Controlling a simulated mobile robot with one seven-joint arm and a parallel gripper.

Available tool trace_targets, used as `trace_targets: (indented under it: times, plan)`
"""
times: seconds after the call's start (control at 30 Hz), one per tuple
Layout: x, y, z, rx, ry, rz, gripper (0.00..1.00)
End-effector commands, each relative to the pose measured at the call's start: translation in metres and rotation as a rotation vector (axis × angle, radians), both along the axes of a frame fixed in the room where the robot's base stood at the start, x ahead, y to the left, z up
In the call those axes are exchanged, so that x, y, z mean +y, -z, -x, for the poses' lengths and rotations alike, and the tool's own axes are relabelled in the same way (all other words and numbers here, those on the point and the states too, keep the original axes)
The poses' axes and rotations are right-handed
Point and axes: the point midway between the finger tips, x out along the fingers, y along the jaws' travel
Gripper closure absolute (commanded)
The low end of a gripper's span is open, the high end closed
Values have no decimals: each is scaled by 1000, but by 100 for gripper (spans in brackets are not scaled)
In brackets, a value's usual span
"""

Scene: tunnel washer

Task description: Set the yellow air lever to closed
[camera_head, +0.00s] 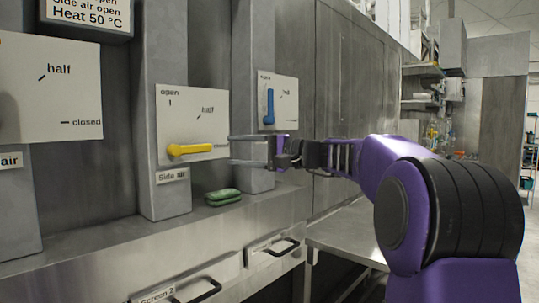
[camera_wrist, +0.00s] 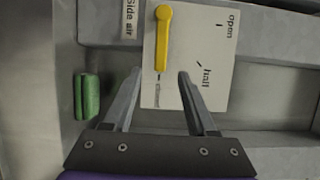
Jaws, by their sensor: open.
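The yellow lever (camera_head: 192,149) sits on a white plate (camera_head: 192,118) marked open, half and closed, above a "Side air" label (camera_head: 171,175). It lies almost level, its free end pointing right at the closed mark. In the wrist view the yellow lever (camera_wrist: 162,42) lines up with the closed mark (camera_wrist: 157,92). My gripper (camera_head: 231,150) is open and empty, just right of the lever's free end. In the wrist view my gripper (camera_wrist: 160,73) has a fingertip on either side of the line of the lever's end. I see no contact with the lever.
A green block-like item (camera_head: 223,197) lies on the ledge below the plate; it also shows in the wrist view (camera_wrist: 88,95). Drawer handles (camera_head: 277,250) stick out below the ledge.

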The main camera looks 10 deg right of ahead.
Motion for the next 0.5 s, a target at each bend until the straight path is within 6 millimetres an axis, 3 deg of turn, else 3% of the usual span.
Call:
trace_targets:
  times: [0.2,0.5]
  plan:
    - [-44,0,28,1,4,-1,43]
    - [-72,1,48,0,0,-1,43]
